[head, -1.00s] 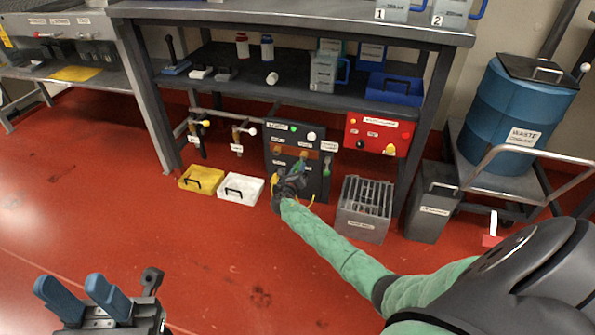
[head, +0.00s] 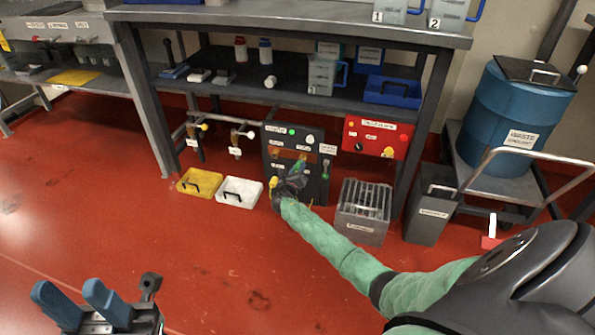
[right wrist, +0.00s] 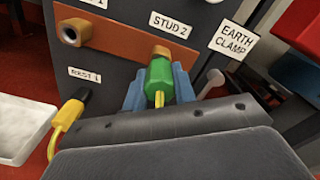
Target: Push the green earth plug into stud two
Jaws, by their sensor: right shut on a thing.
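The green earth plug (right wrist: 160,82) is upright between the blue fingers of my right gripper (right wrist: 158,90), with a yellow cable at its lower end. Its top meets the brass stud two (right wrist: 161,52) under the STUD 2 label; how deep it sits cannot be told. In the head view my right gripper (head: 297,174) is at the dark panel (head: 316,188), mostly hiding the plug. My left gripper (head: 72,292) is open and empty over the floor at the lower left.
Stud one (right wrist: 70,33) is bare on the copper bar (right wrist: 115,42). A white tray (head: 226,198) and a grey slatted box (head: 350,230) flank the panel; a shelf (head: 300,105) is above.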

